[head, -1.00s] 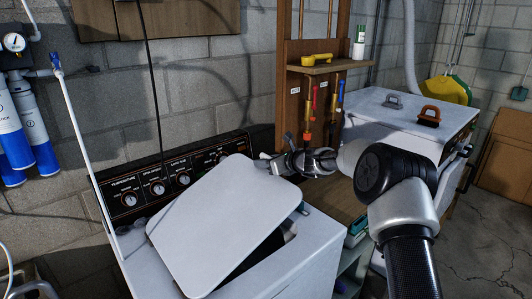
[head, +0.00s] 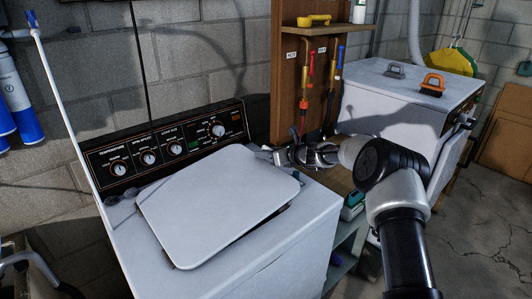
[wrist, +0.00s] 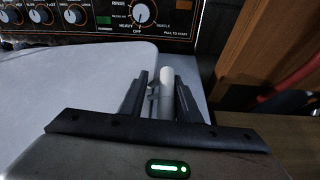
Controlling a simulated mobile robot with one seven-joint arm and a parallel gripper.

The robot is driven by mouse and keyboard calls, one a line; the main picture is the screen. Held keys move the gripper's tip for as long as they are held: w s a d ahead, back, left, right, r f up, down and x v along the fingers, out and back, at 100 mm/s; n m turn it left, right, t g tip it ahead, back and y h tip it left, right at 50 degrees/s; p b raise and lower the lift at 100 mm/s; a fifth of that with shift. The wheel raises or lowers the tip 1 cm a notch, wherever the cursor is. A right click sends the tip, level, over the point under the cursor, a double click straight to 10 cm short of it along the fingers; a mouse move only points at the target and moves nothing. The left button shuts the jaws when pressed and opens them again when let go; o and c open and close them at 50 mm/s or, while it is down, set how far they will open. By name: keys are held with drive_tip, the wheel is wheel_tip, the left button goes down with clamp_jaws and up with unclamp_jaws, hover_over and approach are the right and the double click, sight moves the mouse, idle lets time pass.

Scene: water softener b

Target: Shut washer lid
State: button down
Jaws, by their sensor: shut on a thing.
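The white washer lid (head: 215,205) lies low and slightly tilted over the top of the white washer (head: 290,245). A dark gap shows along its front right edge. My gripper (head: 272,155) is at the lid's back right corner, beside the control panel. In the wrist view, my gripper (wrist: 162,85) is shut on a pale, rod-like piece (wrist: 167,92); I cannot tell whether it belongs to the lid. The lid (wrist: 85,75) fills the left of that view. The opening underneath is mostly hidden.
The control panel (head: 165,150) with several knobs stands behind the lid. A white appliance (head: 395,110) with two brushes on top and a wooden board (head: 300,70) with pipes are at the right. A shelf (head: 345,255) holding small items is beside the washer.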

drive_tip(key=shift+s+f, duration=0.1)
drive_tip(key=shift+f, duration=0.15)
drive_tip(key=c, duration=1.7)
unclamp_jaws()
drive_tip(key=shift+a, duration=0.1)
drive_tip(key=shift+o, duration=0.2)
drive_tip(key=shift+r, duration=0.2)
drive_tip(key=b+v, duration=0.1)
drive_tip(key=v, duration=1.6)
drive_tip(key=shift+s, duration=0.1)
